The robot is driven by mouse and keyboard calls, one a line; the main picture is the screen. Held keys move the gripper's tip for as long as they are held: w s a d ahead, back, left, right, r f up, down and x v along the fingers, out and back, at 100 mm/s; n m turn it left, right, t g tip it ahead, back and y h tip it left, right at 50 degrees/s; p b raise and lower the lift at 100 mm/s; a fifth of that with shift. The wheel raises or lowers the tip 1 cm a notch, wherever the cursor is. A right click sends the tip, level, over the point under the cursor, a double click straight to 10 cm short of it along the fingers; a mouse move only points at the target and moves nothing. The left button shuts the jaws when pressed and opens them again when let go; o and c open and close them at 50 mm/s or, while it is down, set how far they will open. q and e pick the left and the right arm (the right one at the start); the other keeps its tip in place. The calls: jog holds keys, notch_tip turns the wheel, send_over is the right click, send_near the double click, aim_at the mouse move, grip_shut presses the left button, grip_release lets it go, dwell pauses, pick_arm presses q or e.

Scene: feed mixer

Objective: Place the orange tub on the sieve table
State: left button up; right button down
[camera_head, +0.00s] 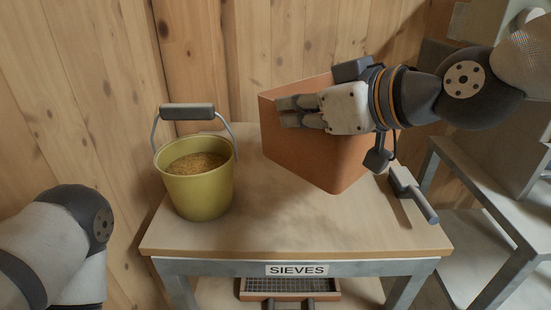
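The orange tub (312,158), a square-sided container, is over the right half of the sieve table (200,237), with a corner toward me. It looks slightly tilted, and I cannot tell whether its bottom touches the tabletop. My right gripper (288,111) reaches in from the right across the top of the tub. Its fingers are close together at the near rim and look shut on it; the gripper hides part of the rim and the tub's inside. My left gripper is out of view; only my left arm shows at the lower left.
A yellow bucket (203,190) of grain with a raised handle stands on the table's left part. A grey-handled tool (411,193) lies at the right edge. A sieve (290,286) sits below, under the SIEVES label (297,270). The tabletop's front middle is clear.

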aim_at(277, 119)
jog(key=shift+x, duration=1)
jog(key=w+f+b, duration=0.1)
jog(key=w, duration=0.1)
jog(key=w+a+f+b, duration=0.1)
jog(key=w+f+b, duration=0.1)
jog(key=shift+w+a+f, duration=0.1)
jog(key=shift+w+a, duration=0.05)
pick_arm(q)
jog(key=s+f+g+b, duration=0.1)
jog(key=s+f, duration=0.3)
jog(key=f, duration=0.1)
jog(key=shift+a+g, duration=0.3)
pick_arm(e)
jog(key=w+a+f, duration=0.3)
jog(key=w+f, duration=0.4)
jog(key=f, duration=0.2)
jog(key=shift+w+a, duration=0.3)
jog(key=shift+a, duration=0.05)
jog(key=shift+f, duration=0.15)
jog(key=c, duration=1.8)
grip_release()
